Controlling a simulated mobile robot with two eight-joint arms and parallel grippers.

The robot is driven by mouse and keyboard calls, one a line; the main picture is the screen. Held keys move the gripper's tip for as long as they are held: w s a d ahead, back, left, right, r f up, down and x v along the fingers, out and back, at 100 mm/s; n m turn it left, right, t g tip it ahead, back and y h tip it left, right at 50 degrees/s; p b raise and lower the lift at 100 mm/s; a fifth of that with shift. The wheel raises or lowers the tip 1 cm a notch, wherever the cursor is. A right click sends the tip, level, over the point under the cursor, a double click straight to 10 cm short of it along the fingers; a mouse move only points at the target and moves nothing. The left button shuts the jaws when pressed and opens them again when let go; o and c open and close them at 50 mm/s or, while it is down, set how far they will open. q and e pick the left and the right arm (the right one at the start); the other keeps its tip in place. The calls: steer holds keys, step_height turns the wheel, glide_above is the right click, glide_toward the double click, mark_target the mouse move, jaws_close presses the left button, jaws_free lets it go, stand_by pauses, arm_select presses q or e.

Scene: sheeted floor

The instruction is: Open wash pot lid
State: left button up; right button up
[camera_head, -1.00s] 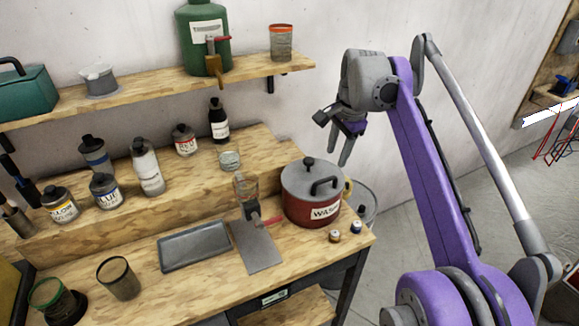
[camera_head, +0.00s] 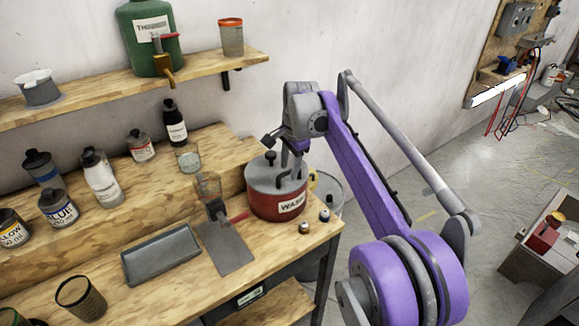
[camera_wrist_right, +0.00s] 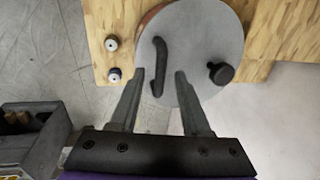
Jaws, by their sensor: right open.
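The wash pot (camera_head: 268,206) is red with a "WASH" label and stands at the right end of the workbench. Its grey lid (camera_head: 258,178) sits on top, with a dark knob (camera_head: 271,157) and a black arched handle. My right gripper (camera_head: 291,168) is over the lid, pointing down, open and empty. In the right wrist view the lid (camera_wrist_right: 203,45) lies below the fingers, and the handle (camera_wrist_right: 158,65) shows between the open fingertips (camera_wrist_right: 160,73). The knob (camera_wrist_right: 221,73) is right of the fingers. Contact with the handle cannot be told. My left gripper is out of view.
Two small jars (camera_head: 305,227) stand by the pot at the bench edge.

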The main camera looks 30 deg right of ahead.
jaws_close()
stand_by(1.4)
